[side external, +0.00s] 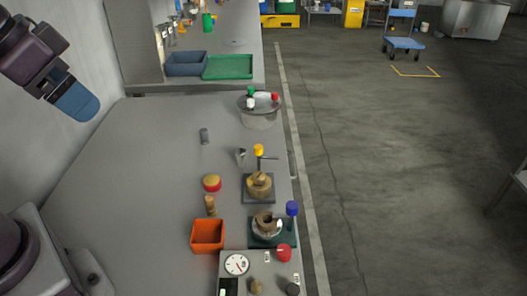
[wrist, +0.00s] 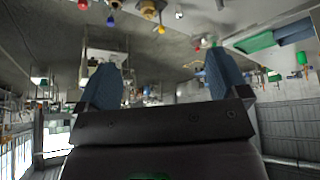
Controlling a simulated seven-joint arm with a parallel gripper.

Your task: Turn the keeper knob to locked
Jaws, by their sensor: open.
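My gripper (wrist: 161,76) is open and empty, with its two blue fingers apart in the wrist view. In the side view my gripper (side external: 77,104) hangs at the upper left, well away from the fittings. One brass vessel (side external: 259,186) sits on a grey plate, with a yellow knob (side external: 258,150) behind it. Another brass vessel (side external: 266,223) sits on a dark green base, with a blue knob (side external: 292,208) beside it. A red knob (side external: 283,253) stands on the grey control box. I cannot tell which one is the keeper knob, nor read any locked mark.
The control box (side external: 230,260) carries a dial gauge and more knobs. An orange bin (side external: 207,235), a red-and-tan round piece (side external: 212,183) and a round grey stand (side external: 260,104) are nearby. Blue (side external: 186,64) and green (side external: 228,67) trays lie at the back. The left tabletop is clear.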

